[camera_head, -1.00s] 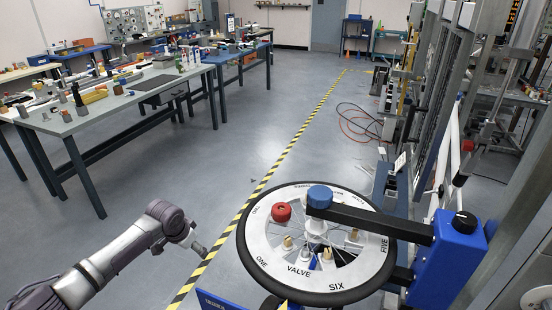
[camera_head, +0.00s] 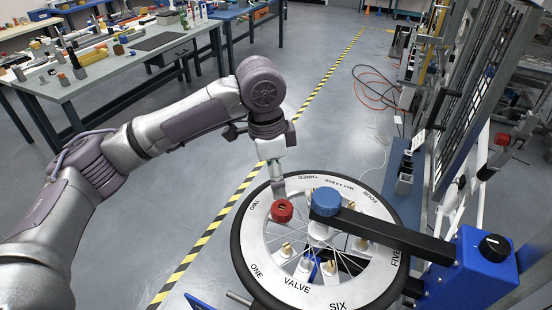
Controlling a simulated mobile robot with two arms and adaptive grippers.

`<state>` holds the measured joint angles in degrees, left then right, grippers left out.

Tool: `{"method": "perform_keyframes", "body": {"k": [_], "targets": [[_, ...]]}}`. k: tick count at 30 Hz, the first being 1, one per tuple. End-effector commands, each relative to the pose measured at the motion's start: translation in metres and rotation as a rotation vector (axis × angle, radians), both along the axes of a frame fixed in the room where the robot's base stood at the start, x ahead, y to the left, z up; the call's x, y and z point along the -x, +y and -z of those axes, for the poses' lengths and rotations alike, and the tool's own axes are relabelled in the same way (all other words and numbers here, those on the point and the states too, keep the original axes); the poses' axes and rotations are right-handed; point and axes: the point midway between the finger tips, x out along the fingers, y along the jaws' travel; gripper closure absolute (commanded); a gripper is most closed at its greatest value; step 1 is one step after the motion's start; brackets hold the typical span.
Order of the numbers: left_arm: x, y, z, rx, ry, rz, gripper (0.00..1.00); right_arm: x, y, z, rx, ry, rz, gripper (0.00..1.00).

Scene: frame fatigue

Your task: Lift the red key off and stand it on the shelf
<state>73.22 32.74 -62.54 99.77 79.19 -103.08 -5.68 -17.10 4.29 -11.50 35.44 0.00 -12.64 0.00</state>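A round red piece, which I take as the red key (camera_head: 283,212), sits on the wheel (camera_head: 262,258) at its upper left, near the lettering TWO. It has a dark opening in its top. My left arm reaches in from the left, and its gripper (camera_head: 279,191) points down just behind the red key. The fingers look close together, but they are too small to tell whether they are open or touch the key. My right gripper is not in view. I cannot tell which surface is the shelf.
A blue knob (camera_head: 326,201) on a black arm (camera_head: 385,230) stands right beside the red key. The black arm runs to a blue block (camera_head: 475,270) at the right. Several small brass-topped pegs stand on the wheel. A workbench (camera_head: 90,100) is at upper left; the floor between is open.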

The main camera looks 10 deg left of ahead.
Motion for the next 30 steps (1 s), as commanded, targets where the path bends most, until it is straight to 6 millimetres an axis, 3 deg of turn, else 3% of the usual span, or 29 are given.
{"method": "perform_keyframes", "body": {"k": [3,7,15,21,30], "targets": [[0.000,-0.002,0.023,-0.001,0.005,-0.002,0.18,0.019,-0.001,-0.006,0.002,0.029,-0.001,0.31],[-0.002,-0.005,0.049,0.000,0.005,-0.003,0.18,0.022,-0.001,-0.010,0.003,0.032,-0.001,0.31],[-0.005,-0.010,0.092,0.001,0.002,-0.003,0.18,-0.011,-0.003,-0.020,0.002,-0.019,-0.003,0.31],[-0.005,-0.012,0.107,0.001,0.001,-0.003,0.18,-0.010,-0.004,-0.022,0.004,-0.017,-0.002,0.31],[-0.006,-0.012,0.109,0.002,-0.001,-0.002,0.18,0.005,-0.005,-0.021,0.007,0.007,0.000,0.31]]}}
